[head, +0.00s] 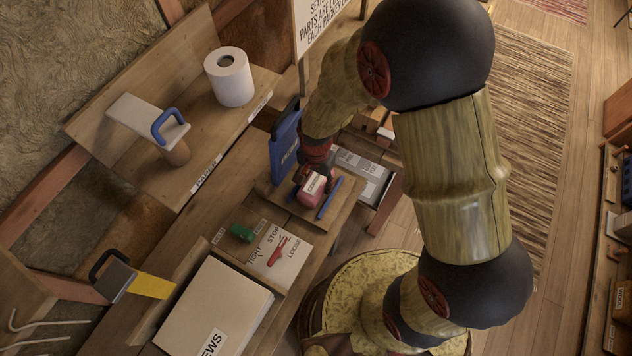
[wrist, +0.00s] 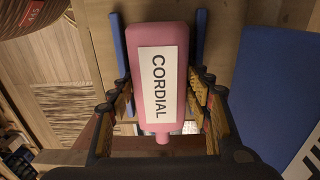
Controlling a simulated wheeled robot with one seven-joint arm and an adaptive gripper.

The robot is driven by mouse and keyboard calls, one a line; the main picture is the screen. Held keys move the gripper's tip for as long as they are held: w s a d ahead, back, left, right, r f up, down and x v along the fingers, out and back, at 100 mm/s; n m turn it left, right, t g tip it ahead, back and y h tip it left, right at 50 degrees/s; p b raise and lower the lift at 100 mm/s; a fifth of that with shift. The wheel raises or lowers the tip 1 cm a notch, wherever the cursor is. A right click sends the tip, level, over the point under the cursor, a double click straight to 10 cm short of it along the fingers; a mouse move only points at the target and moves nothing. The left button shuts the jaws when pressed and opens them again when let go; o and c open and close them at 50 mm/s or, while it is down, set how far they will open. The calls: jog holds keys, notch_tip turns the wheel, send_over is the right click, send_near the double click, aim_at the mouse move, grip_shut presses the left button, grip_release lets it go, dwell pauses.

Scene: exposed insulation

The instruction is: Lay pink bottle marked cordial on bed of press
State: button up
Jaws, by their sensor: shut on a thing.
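The pink bottle (head: 309,197) has a white label reading CORDIAL. My gripper (head: 307,180) is shut on it, with one finger on each side, as the wrist view shows the bottle (wrist: 157,35) and my gripper (wrist: 162,95). The bottle lies flat, its neck toward my palm. It is over the wooden bed of the press (head: 344,207), between two blue rails (head: 329,198). I cannot tell whether its underside touches the bed. A tall blue plate (head: 284,148) stands at the bed's far side, its lettering partly hidden.
A panel (head: 283,262) marked TIGHT, STOP and LOOSE has a red lever. A green object (head: 241,232) lies beside it. A paper roll (head: 229,77) stands on the back shelf. A grey tray (head: 361,171) is right of the bed.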

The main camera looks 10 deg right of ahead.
jog(key=o, duration=0.9)
jog(key=shift+f, duration=0.15)
notch_tip(320, 180, up, 13)
jog(key=p, duration=0.2)
jog(key=shift+f+p, duration=0.2)
jog(key=shift+p, duration=0.2)
notch_tip(320, 180, up, 6)
jog(key=n+t, duration=0.1)
send_over(316, 185)
jog(key=d, duration=0.2)
jog(key=s+d+r+n+t, duration=0.1)
jog(key=s+d+r+n, duration=0.1)
jog(key=r, duration=0.4)
jog(key=s+d+r+n+t, duration=0.2)
jog(key=s+d+r, duration=0.2)
jog(key=s+r, duration=0.2)
jog(key=s+d+r+n+t, duration=0.1)
jog(key=s+d+r+n, duration=0.1)
jog(key=s+d+r, duration=0.2)
jog(key=shift+s+r+n+t, duration=0.15)
jog(key=shift+r, duration=0.6)
jog(key=shift+s+r+n+t, duration=0.1)
jog(key=shift+r+n+t, duration=0.05)
jog(key=shift+r, duration=0.55)
